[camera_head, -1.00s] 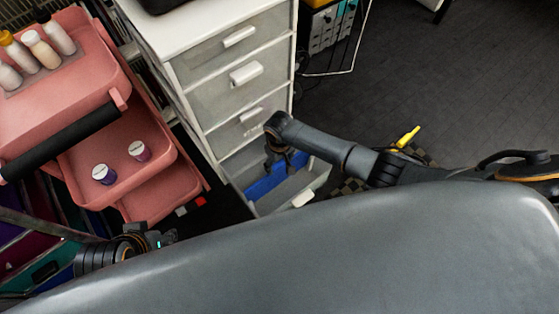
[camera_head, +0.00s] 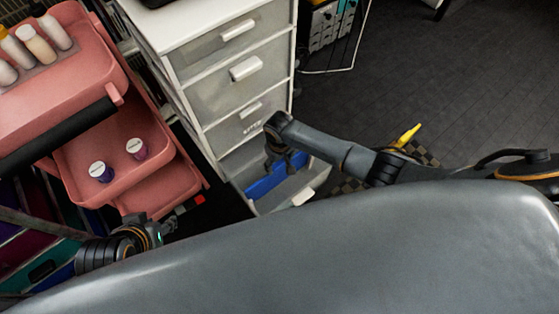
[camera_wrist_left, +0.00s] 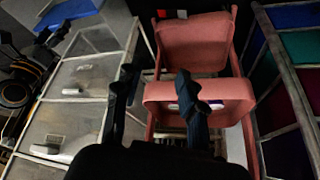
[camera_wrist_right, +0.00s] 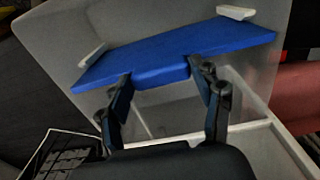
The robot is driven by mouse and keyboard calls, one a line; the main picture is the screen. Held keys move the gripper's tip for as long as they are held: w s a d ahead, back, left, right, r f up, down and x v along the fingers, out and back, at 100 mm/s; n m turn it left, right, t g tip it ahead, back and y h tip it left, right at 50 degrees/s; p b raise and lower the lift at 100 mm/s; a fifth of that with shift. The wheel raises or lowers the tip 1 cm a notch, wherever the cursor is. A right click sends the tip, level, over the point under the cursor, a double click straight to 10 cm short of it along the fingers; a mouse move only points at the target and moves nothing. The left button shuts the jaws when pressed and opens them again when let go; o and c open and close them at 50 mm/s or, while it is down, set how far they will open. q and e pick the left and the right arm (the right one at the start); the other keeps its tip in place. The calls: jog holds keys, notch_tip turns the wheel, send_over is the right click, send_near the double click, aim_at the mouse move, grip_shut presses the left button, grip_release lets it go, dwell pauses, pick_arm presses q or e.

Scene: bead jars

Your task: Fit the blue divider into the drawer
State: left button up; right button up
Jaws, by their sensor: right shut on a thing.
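The blue divider (camera_head: 264,185) is at the open bottom drawer (camera_head: 318,174) of the white drawer unit. In the right wrist view the divider (camera_wrist_right: 180,55) spans between two white end pieces (camera_wrist_right: 92,55) on the drawer's walls, slightly tilted in the picture. My right gripper (camera_wrist_right: 160,76) is shut on the divider's near edge. Whether the divider is fully seated cannot be told. My left gripper (camera_head: 168,226) is beside the pink cart, away from the drawer; in the left wrist view its fingers (camera_wrist_left: 158,82) are apart, with nothing between them.
The pink cart (camera_head: 90,130) stands left of the drawer unit (camera_head: 190,75), with several bottles on top and two small jars (camera_head: 136,148) on a lower tray. The upper drawers are shut. Dark floor is open at the right, with a yellow object (camera_head: 407,135) on it.

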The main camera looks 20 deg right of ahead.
pick_arm(q)
jog(key=shift+w+d+r+t+b, duration=0.15)
jog(key=shift+w+t, duration=0.1)
jog(key=shift+w, duration=0.2)
jog(key=shift+w+d+r+t+b, duration=0.1)
jog(key=shift+w+d+r+t, duration=0.15)
jog(key=shift+w, duration=0.2)
jog(key=shift+w+d+r+t+b, duration=0.1)
jog(key=shift+w+t, duration=0.2)
jog(key=shift+w, duration=0.15)
pick_arm(e)
jog(key=shift+f, duration=0.35)
pick_arm(q)
jog(key=shift+w+d+r+t+h, duration=0.2)
jog(key=shift+w+t+h, duration=0.1)
jog(key=shift+w, duration=0.25)
pick_arm(e)
jog(key=shift+f, duration=0.2)
pick_arm(q)
jog(key=shift+w+r, duration=0.15)
jog(key=shift+w, duration=0.15)
jog(key=shift+w+d+r+t+h+b, duration=0.15)
jog(key=shift+w+d+r+t+b, duration=0.15)
jog(key=shift+w+r+t, duration=0.35)
jog(key=shift+w+d+r+t+h+b, duration=0.15)
jog(key=shift+w+d+r+t+b, duration=0.2)
jog(key=shift+w, duration=0.45)
pick_arm(e)
jog(key=shift+f, duration=0.55)
